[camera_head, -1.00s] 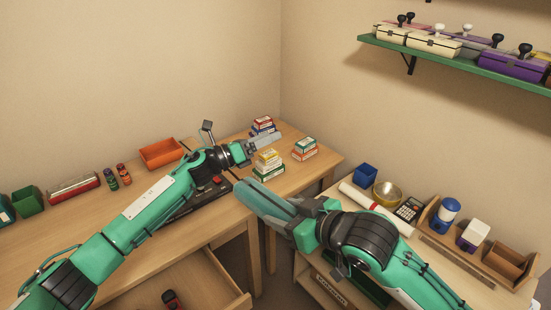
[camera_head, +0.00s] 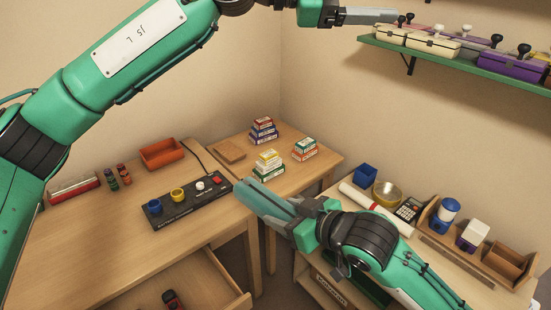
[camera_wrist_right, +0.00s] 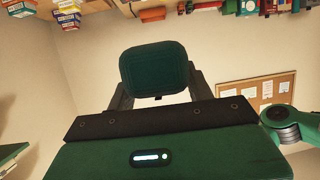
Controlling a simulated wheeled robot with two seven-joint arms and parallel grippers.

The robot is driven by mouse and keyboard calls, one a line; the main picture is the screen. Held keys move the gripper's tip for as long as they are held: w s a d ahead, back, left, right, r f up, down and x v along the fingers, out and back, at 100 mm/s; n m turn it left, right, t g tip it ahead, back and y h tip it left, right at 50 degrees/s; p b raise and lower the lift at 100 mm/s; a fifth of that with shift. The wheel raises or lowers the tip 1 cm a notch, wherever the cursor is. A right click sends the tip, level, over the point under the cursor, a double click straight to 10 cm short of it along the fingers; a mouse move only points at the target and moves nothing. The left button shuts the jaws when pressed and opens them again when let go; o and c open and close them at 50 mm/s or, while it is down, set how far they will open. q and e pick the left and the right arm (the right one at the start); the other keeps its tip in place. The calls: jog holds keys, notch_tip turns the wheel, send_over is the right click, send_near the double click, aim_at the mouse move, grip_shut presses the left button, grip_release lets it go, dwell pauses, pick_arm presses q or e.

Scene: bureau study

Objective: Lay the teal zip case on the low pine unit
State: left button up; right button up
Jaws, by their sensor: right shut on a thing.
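The teal zip case (camera_wrist_right: 156,68) shows dark teal with rounded corners in the right wrist view, between the two fingers of my right gripper. In the head view my right gripper (camera_head: 250,192) is shut on it, held in the air in front of the corner table and left of the low pine unit (camera_head: 312,274). Finger and case edges are hard to separate there. The unit's top is partly hidden by my right arm. My left gripper (camera_head: 372,16) is raised high by the wall shelf, seen side-on; its opening cannot be judged.
The unit's top holds a blue cup (camera_head: 365,174), white roll (camera_head: 361,198), brass bowl (camera_head: 387,192), calculator (camera_head: 408,210) and wooden organiser (camera_head: 437,222). Small boxes (camera_head: 268,163) stack on the corner table. A button panel (camera_head: 185,201) lies on the desk, above an open drawer (camera_head: 205,283).

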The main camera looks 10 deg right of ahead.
pick_arm(q)
notch_tip(320, 180, down, 10)
jog(key=s+d+m+y, duration=0.1)
jog(key=s+d+y, duration=0.1)
jog(key=y, duration=0.3)
pick_arm(e)
jog(key=shift+w, duration=0.1)
pick_arm(q)
jog(key=t+y, duration=0.2)
jog(key=y, duration=1.2)
send_near(270, 198)
jog(key=f, duration=0.7)
jog(key=w+a+f, duration=0.1)
jog(key=f, duration=0.2)
jog(key=shift+f, duration=0.25)
jog(key=shift+c, duration=0.2)
jog(key=c, duration=1.1)
jog(key=shift+c, duration=0.4)
pick_arm(e)
jog(key=o, duration=1.1)
